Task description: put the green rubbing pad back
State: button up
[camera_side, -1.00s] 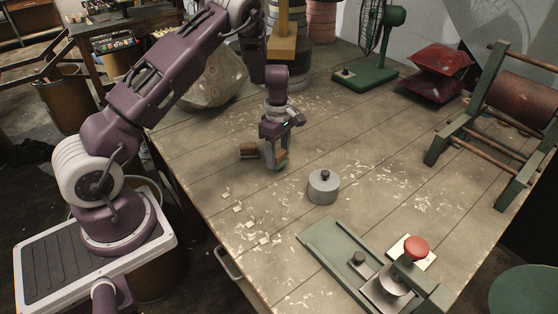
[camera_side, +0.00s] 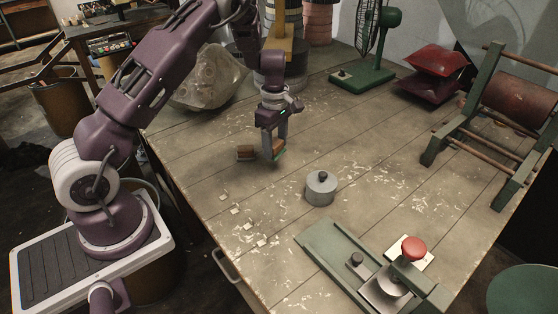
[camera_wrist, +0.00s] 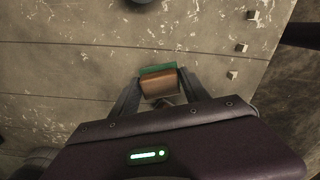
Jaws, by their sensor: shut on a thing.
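The green rubbing pad (camera_wrist: 158,70) shows in the wrist view as a green base with a brown wooden block on top, between my two fingers. My gripper (camera_wrist: 158,88) is shut on the brown block. In the side view my gripper (camera_side: 273,152) points down over the left middle of the table. The green pad (camera_side: 280,154) shows between the fingertips there, partly hidden by them. It appears to be just above the tabletop, though the exact gap is hard to tell.
A grey lidded tin (camera_side: 321,188) stands in front and to the right. A green press with a red knob (camera_side: 413,248) is at the front right. Small pale chips (camera_side: 248,226) lie near the left edge.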

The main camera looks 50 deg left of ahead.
jog(key=w+a+r+m, duration=0.2)
jog(key=w+a+m, duration=0.1)
jog(key=w+a, duration=0.45)
jog(key=f, duration=1)
jog(key=shift+w, duration=0.25)
jog(key=shift+f, duration=0.1)
jog(key=o, duration=1.4)
